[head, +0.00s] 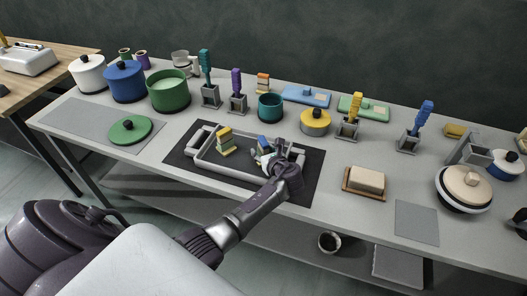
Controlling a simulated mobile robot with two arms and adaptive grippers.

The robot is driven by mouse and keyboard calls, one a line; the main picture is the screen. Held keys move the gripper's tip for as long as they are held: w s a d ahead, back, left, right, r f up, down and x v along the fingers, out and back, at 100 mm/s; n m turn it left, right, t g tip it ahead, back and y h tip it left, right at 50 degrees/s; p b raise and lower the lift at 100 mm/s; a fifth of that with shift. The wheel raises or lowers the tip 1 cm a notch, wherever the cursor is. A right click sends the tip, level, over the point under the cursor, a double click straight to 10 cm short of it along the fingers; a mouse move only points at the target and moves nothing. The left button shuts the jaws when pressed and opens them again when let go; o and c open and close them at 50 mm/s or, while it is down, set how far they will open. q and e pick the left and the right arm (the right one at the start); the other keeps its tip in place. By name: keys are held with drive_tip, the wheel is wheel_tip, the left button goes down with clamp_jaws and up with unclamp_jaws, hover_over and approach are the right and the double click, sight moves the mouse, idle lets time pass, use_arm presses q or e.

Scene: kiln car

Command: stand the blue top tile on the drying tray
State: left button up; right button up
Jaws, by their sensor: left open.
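The grey drying tray (200,149) lies on a black mat in the middle of the bench. A small block with a blue top (262,141), likely the blue top tile, shows in the tray's right half. My left gripper (268,156) is over that half, right beside the blue block, with its fingers open. The gripper partly hides the block, so I cannot tell whether they touch or what the block rests on. A yellow-topped stack (224,140) stands in the tray's left half. My right gripper is not in view.
A green pot (168,93), a teal pot (270,107) and a yellow pot (315,123) stand behind the tray. A cream block on a wooden board (366,181) lies to its right. A green lid (130,129) lies to its left. Bare bench shows around the mat.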

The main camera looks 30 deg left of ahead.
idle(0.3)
use_arm(q)
drive_tip(key=shift+p+v, duration=3.4)
drive_tip(key=shift+v, duration=0.55)
drive_tip(key=shift+d, duration=0.15)
drive_tip(key=v, duration=1.2)
